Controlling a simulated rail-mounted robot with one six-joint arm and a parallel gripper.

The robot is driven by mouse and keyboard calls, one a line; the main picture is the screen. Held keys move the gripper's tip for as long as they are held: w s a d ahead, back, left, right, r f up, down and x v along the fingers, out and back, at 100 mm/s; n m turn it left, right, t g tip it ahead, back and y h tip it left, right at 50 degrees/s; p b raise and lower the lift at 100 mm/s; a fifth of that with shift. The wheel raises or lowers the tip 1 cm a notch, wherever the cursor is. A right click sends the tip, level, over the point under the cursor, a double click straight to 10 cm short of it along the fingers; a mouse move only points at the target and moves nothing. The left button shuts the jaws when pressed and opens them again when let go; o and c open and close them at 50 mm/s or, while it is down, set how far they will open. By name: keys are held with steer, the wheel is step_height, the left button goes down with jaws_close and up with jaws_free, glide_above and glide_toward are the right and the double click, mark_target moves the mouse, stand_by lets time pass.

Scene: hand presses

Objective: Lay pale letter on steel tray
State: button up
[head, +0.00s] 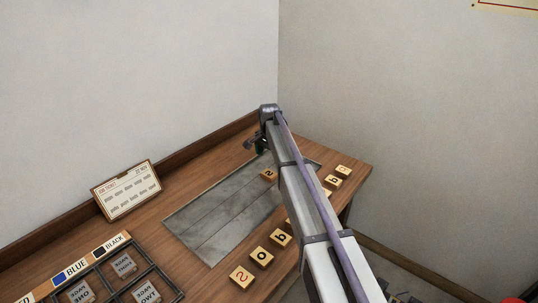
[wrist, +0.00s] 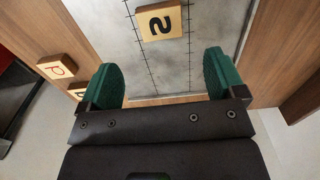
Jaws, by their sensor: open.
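The steel tray (head: 215,222) is a flat grey plate with dark lines, set in the wooden bench; it also shows in the wrist view (wrist: 190,70). A pale wooden letter block with a dark S-like mark (head: 269,175) lies on the tray's far right part. In the wrist view this block (wrist: 159,22) lies beyond the fingertips, not between them. My gripper (wrist: 165,72) is open and empty, its green fingers apart above the tray's edge. In the head view my gripper (head: 258,144) is over the tray's far right end, partly hidden by my arm.
Several pale letter blocks line the bench's front edge, including one with a reddish letter (head: 241,275) and a black-lettered one (head: 262,256). My arm hides part of the row. A job ticket (head: 126,190) stands at the back. A dark rack (head: 110,282) holds grey blocks. Walls rise behind.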

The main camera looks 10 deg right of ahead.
steer(key=s+r+n+p, duration=0.1)
steer(key=s+n, duration=0.9)
steer(key=s, duration=3)
steer(key=shift+s+r, duration=0.2)
steer(key=shift+r, duration=0.65)
